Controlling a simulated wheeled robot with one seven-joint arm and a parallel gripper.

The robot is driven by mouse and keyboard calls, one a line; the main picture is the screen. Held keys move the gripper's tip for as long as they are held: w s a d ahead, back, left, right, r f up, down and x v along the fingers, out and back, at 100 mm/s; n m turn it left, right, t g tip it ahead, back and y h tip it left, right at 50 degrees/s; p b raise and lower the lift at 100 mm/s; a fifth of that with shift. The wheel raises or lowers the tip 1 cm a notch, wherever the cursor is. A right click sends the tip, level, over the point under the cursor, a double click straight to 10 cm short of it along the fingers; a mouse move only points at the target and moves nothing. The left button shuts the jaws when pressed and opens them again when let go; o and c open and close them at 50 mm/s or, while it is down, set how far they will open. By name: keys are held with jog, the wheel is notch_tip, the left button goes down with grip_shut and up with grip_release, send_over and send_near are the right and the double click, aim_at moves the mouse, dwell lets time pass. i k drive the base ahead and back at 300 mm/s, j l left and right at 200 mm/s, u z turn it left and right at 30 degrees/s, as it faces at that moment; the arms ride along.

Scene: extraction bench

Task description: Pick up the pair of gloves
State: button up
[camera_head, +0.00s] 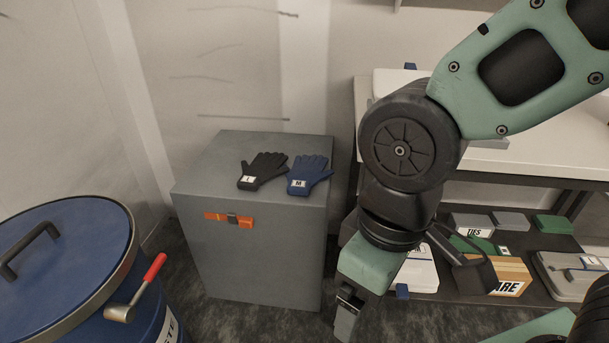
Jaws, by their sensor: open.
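A black glove (261,170) with a white label lies on top of a grey cabinet (230,148). A dark blue glove (310,175) with a white label marked M lies just to its right, close beside it. Both lie flat with fingers toward the wall. My gripper (344,318) hangs low to the right of the cabinet, pointing down, below the level of the cabinet top and apart from the gloves. It is open, with nothing visible in it. Its fingertips are small and partly cut off at the lower edge.
An orange latch (229,219) is on the cabinet front. A blue drum (62,262) with a red-handled lever (137,288) stands at the left. A white-topped bench (500,165) with a loaded lower shelf is at the right, partly behind my arm. The cabinet top's left part is bare.

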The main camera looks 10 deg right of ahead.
aim_at(306, 171)
jog(key=i+j+z, duration=0.1)
jog(key=j+z, duration=0.25)
jog(key=j, duration=0.55)
jog(key=j+z, duration=0.4)
jog(key=j, duration=0.45)
